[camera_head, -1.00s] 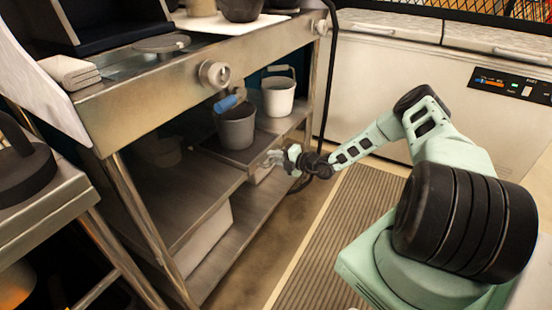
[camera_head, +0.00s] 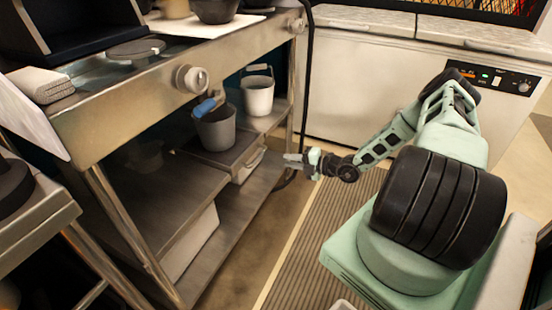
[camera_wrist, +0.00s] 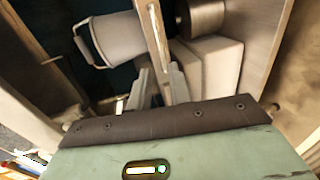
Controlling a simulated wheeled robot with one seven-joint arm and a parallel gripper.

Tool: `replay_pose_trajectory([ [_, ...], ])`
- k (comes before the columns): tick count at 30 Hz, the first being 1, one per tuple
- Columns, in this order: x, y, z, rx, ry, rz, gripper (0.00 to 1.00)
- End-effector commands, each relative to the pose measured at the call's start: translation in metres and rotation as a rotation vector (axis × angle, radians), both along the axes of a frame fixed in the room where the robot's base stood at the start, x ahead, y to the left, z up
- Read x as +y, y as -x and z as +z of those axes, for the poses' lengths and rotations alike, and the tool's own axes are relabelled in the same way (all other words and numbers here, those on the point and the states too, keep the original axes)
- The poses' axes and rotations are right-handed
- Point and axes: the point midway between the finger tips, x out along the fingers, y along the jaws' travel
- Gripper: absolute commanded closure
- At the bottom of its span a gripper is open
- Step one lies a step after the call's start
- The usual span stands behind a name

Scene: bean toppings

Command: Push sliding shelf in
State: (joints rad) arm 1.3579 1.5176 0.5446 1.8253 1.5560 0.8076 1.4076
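The sliding shelf (camera_head: 232,156) is a dark, thin-edged board under the metal counter, with a pale handle (camera_head: 250,166) on its front. A grey bucket (camera_head: 215,130) with a blue grip stands on it. My gripper (camera_head: 287,160) is in front of the shelf, to the right of the handle, with a small gap between them. In the wrist view, the two fingers (camera_wrist: 159,92) are apart with nothing held. A long edge (camera_wrist: 153,35) runs beyond them; I cannot tell whether it is the sliding shelf's. How far the shelf sticks out is hard to tell.
A white bucket (camera_head: 257,95) stands behind the grey one. The counter (camera_head: 130,105) with a round knob (camera_head: 192,79) overhangs the shelf. A lower shelf (camera_head: 236,215) is below. A ribbed mat (camera_head: 310,235) covers free floor in front. White cabinets (camera_head: 360,85) stand at the back.

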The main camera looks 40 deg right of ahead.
Motion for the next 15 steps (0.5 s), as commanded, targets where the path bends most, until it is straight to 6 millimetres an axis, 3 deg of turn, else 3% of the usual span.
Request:
replay_pose_trajectory([
  [6, -0.01, 0.025, 0.006, 0.0, 0.0, -0.001, 0.8],
  [15, -0.012, 0.03, 0.006, 0.0, -0.001, 0.0, 0.8],
])
